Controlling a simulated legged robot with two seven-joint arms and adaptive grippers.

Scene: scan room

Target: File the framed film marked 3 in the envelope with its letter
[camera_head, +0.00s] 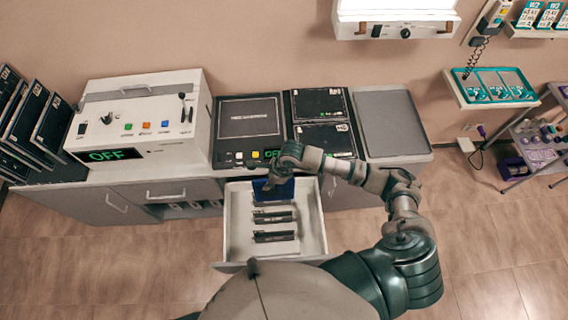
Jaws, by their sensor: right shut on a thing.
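My right gripper (273,184) reaches over the back of an open white drawer (314,238) and is shut on a dark blue flat piece (285,190); no mark on it can be read. Several dark, narrow framed pieces (274,237) lie in rows in the drawer, in front of the gripper; their marks are too small to read. Two black flat folders or envelopes (319,103) lie on the counter behind the drawer, the nearer with a pale label. Several dark envelope-like folders (55,121) with white letters stand at the far left. My left gripper is out of view.
A white console (150,95) with a green OFF display and a black panel (249,117) stand on the counter. A grey plate (389,123) lies at its right end. A lit box (397,14) hangs above. A teal tray (493,86) and a cart stand right.

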